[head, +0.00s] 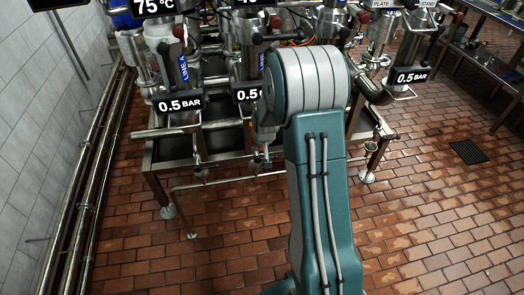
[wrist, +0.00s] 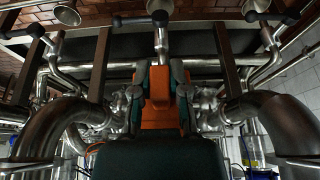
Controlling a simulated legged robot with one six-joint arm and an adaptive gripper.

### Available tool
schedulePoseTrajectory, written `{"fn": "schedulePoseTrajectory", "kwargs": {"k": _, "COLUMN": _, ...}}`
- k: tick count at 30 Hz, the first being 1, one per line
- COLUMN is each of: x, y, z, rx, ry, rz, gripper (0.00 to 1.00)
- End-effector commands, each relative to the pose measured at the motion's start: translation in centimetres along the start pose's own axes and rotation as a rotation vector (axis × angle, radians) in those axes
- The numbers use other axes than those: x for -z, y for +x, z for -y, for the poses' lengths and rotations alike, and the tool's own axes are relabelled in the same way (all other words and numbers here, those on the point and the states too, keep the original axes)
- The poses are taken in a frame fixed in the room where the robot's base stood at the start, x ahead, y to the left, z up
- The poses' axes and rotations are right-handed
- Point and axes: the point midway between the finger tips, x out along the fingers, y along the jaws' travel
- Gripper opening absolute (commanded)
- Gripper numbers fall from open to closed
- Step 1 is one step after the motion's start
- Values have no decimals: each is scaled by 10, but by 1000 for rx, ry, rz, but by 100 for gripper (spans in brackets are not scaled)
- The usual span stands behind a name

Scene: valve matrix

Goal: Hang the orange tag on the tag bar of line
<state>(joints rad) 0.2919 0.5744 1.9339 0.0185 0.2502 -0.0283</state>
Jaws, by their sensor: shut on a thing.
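My gripper (wrist: 161,80) is in the middle of the wrist view, its two dark fingers shut on the orange tag (wrist: 160,112). The tag hangs together with the gripper in front of steel pipes and is partly covered by the fingers and the dark wrist housing. In the head view my teal and grey arm hides most of the gripper and the tag. Blue line labels show on the steel columns at the left (head: 183,68) and in the middle (head: 262,63). I cannot make out for certain which part is a tag bar.
Black pressure signs reading 0.5 BAR hang at the left (head: 178,104) and right (head: 411,77) of the valve rack. Thick curved pipes flank my gripper at the left (wrist: 52,125) and right (wrist: 285,125). Pipes run along the left wall (head: 90,180). The brick floor (head: 225,260) in front is clear.

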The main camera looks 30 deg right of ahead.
Motion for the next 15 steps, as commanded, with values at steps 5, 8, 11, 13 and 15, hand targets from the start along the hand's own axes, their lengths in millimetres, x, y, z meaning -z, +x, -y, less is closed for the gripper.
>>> {"fn": "schedulePoseTrajectory", "kwargs": {"k": 5, "x": 12, "y": 5, "z": 0, "rx": 0, "ry": 0, "rz": 0, "gripper": 0}}
{"fn": "schedulePoseTrajectory", "kwargs": {"k": 8, "x": 18, "y": 7, "z": 0, "rx": 0, "ry": 0, "rz": -1, "gripper": 0}}
{"fn": "schedulePoseTrajectory", "kwargs": {"k": 11, "x": 14, "y": 12, "z": 0, "rx": 0, "ry": 0, "rz": 1, "gripper": 0}}
{"fn": "schedulePoseTrajectory", "kwargs": {"k": 13, "x": 13, "y": 15, "z": 0, "rx": 0, "ry": 0, "rz": 2, "gripper": 0}}
{"fn": "schedulePoseTrajectory", "kwargs": {"k": 15, "x": 12, "y": 17, "z": 0, "rx": 0, "ry": -1, "rz": 1, "gripper": 0}}
